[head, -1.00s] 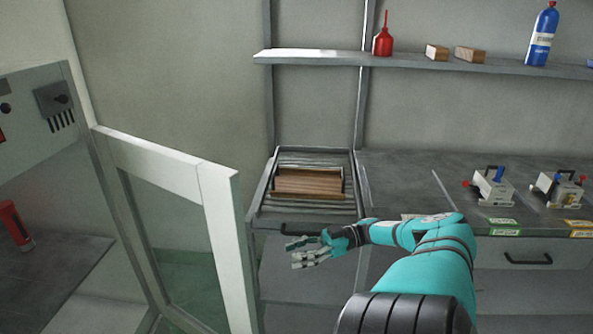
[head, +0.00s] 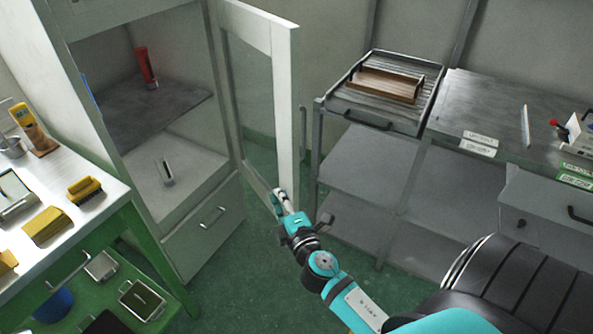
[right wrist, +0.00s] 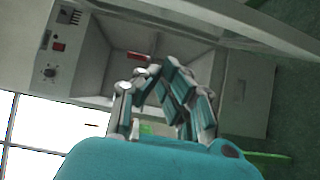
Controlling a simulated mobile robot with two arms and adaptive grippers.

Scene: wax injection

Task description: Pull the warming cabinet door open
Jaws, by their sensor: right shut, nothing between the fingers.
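The warming cabinet (head: 172,45) stands at the left in the head view, and its inside shows. Its white-framed glass door (head: 285,100) stands wide open at the cabinet's right side. My right gripper (head: 278,198) is at the lower free edge of the door; I cannot tell whether it touches it. In the right wrist view, my right gripper (right wrist: 160,88) shows its bent fingers in front of the open cabinet (right wrist: 93,58). The fingers are shut and hold nothing. My left gripper is not in view.
A red tube (head: 146,68) stands on the cabinet shelf (head: 160,118). A green-framed workbench (head: 100,215) with tools is at the left. A grey rack (head: 330,108) with a slatted tray stands right of the door. The green floor (head: 225,275) is clear between them.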

